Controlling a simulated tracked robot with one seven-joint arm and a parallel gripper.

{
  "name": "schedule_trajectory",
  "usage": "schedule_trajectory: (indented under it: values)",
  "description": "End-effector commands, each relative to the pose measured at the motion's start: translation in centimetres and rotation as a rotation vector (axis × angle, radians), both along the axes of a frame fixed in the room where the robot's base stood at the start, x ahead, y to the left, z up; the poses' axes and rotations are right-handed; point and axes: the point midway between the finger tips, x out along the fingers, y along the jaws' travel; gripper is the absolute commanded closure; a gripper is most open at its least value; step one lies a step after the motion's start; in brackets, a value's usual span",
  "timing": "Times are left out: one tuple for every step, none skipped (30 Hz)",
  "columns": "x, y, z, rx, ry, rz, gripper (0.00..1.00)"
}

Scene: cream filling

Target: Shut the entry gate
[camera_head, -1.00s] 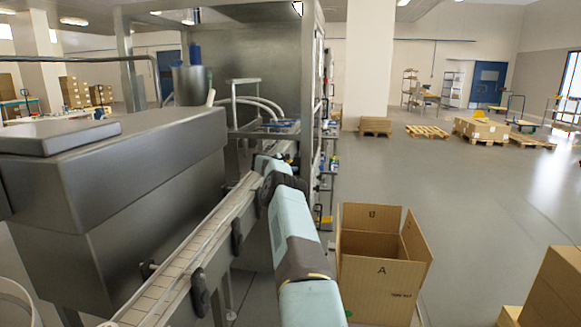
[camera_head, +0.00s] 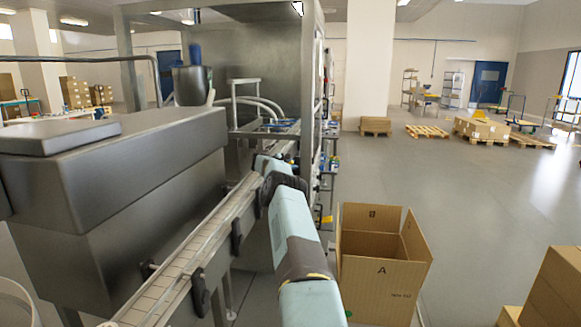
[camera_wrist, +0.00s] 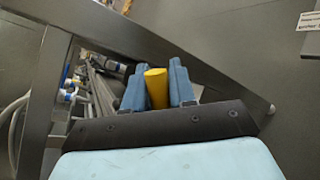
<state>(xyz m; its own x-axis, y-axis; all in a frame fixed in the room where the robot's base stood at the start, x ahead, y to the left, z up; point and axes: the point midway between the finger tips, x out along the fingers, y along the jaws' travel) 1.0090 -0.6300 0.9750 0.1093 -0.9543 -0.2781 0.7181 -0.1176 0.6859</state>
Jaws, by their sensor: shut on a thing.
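In the wrist view my gripper (camera_wrist: 157,88) has its two blue fingers closed on a yellow cylindrical piece (camera_wrist: 156,87), which stands between them. Whether this yellow piece belongs to the entry gate cannot be told. In the head view my pale blue arm reaches forward along the right side of the conveyor (camera_head: 205,245) toward the metal machine frame (camera_head: 310,90). The gripper itself is hidden there behind the arm. No entry gate can be clearly made out in either view.
A large steel housing (camera_head: 110,170) stands left of the conveyor. An open cardboard box (camera_head: 383,285) stands on the floor right of my arm, with more boxes (camera_head: 555,290) at the right edge. Pallets (camera_head: 427,131) lie farther back. The floor between is clear.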

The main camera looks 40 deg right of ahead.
Motion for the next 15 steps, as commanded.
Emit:
schedule_trajectory:
  values:
    - [0.07,0.12,-0.14,0.002,0.002,0.001,1.00]
    - [0.07,0.12,-0.14,0.002,0.002,0.001,1.00]
    - [0.08,0.14,-0.15,0.002,0.002,0.001,1.00]
    - [0.09,0.14,-0.15,0.001,0.003,0.002,1.00]
    - [0.09,0.16,-0.14,0.000,0.005,0.002,1.00]
    - [0.10,0.16,-0.12,-0.003,0.008,0.002,1.00]
    - [0.12,0.17,-0.09,-0.006,0.011,0.001,1.00]
    - [0.14,0.18,-0.07,-0.011,0.017,0.002,1.00]
    - [0.18,0.23,0.01,-0.019,0.027,0.002,1.00]
    - [0.23,0.28,0.07,-0.026,0.034,0.002,1.00]
    - [0.28,0.34,0.13,-0.032,0.043,0.003,1.00]
    - [0.33,0.38,0.27,-0.043,0.053,0.003,1.00]
    - [0.34,0.36,0.36,-0.050,0.061,0.002,1.00]
    - [0.37,0.38,0.44,-0.057,0.070,0.002,1.00]
    - [0.43,0.44,0.50,-0.067,0.082,0.002,1.00]
